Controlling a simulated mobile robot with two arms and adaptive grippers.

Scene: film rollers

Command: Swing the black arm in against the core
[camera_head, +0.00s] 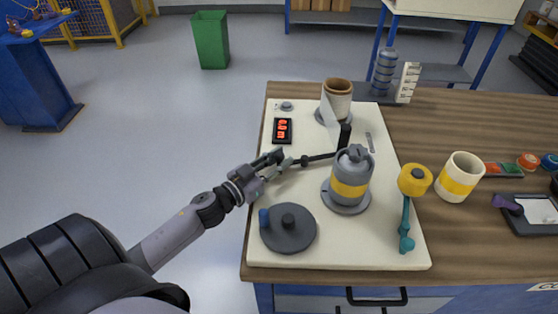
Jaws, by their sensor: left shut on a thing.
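The black arm (318,157) is a thin dark bar on the white machine plate (345,252). It runs from my left gripper towards a black upright block (345,136). My left gripper (279,163) comes in from the left and is shut on the arm's left end. A grey cylinder with a yellow band (350,178), which looks like the core, stands on a round grey base to the right of the gripper. The black arm's right end passes close behind it; I cannot tell whether they touch. My right gripper is not in view.
A cream roll with film (337,98) stands at the back. A dark disc with a blue knob (288,228) is at front left. A teal arm with a yellow roller (414,180) is at right. A red-lit display (282,130) sits behind my gripper. A yellow-banded white roll (459,177) stands farther right.

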